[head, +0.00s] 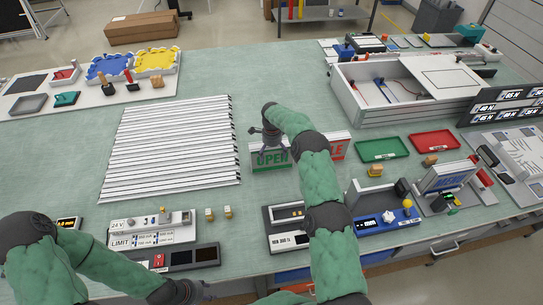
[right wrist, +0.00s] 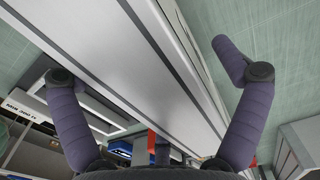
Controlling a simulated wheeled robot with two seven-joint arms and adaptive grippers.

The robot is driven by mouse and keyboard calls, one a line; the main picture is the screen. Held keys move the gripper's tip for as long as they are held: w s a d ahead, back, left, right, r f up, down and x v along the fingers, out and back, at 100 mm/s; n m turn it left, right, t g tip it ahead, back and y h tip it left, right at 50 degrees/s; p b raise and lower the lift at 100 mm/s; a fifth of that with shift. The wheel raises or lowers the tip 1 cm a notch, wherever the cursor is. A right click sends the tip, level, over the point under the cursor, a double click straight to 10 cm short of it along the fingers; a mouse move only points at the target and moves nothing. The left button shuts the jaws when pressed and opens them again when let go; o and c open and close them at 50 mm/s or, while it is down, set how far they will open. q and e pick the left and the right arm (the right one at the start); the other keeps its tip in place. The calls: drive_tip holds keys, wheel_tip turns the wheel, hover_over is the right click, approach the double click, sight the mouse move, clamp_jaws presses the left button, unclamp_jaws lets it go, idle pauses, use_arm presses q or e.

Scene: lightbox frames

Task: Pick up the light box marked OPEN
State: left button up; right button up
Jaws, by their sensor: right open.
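The light box marked OPEN (head: 270,159), white with green lettering, stands on the green table left of a box with red lettering (head: 338,146). My right gripper (head: 268,127) is over the OPEN box, its fingers pointing down and partly hiding it. In the right wrist view my right gripper (right wrist: 114,27) is open, with purple fingers on both sides of a long pale grey box body (right wrist: 150,60). I cannot tell whether the fingers touch it. My left gripper (head: 186,292) is low at the front edge, cut off by the frame; its fingers are unclear.
A stack of white strips (head: 172,148) lies to the left. A green tray (head: 382,149) and a red tray (head: 434,141) lie to the right. A LIMIT panel (head: 150,231) and a blue device (head: 384,214) stand near the front edge. A large open case (head: 408,88) is behind.

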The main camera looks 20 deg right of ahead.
drive_tip(key=shift+r, duration=0.15)
drive_tip(key=c, duration=1.8)
